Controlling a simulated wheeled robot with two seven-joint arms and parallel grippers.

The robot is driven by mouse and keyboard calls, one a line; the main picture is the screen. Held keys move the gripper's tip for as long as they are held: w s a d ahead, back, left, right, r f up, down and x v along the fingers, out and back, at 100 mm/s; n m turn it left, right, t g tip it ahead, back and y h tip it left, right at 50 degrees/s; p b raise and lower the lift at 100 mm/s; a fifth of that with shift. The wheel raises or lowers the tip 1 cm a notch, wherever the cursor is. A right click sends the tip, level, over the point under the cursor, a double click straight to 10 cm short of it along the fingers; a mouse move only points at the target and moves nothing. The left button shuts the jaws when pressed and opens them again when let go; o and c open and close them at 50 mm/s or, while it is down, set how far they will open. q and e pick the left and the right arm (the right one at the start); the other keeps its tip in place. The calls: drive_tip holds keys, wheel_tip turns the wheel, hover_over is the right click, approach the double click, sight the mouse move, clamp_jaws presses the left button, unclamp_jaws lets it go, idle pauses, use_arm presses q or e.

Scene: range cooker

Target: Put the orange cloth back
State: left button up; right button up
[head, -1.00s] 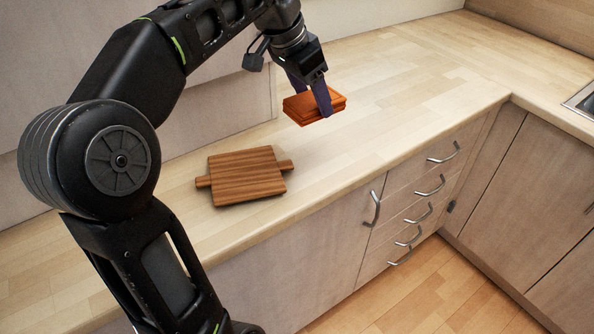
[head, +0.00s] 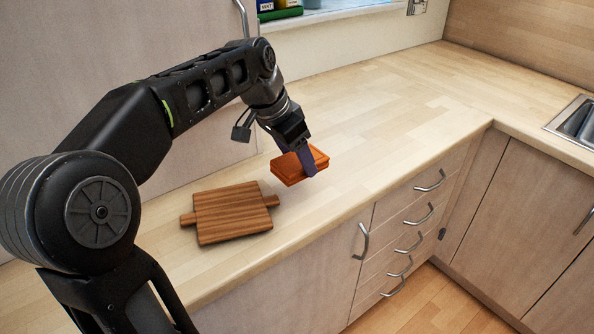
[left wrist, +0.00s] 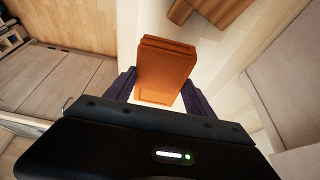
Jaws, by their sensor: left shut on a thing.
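The folded orange cloth (head: 289,170) is at the counter's middle in the head view, just right of and behind the wooden board. My left gripper (head: 303,164) is shut on it, with the dark fingers on either side. In the left wrist view the cloth (left wrist: 165,68) stands out between the two fingers of the gripper (left wrist: 165,90). The cloth is close to the worktop; I cannot tell whether it touches it. My right gripper is in neither view.
A wooden board (head: 232,213) with two handles lies on the worktop (head: 395,115). Drawers and cupboards are below the front edge. A sink (head: 577,121) is at the far right. The worktop behind and right of the cloth is clear.

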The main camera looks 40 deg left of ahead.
use_arm(q)
drive_tip(key=shift+f, duration=1.9)
drive_tip(key=shift+f+b, duration=0.6)
drive_tip(key=o, duration=1.4)
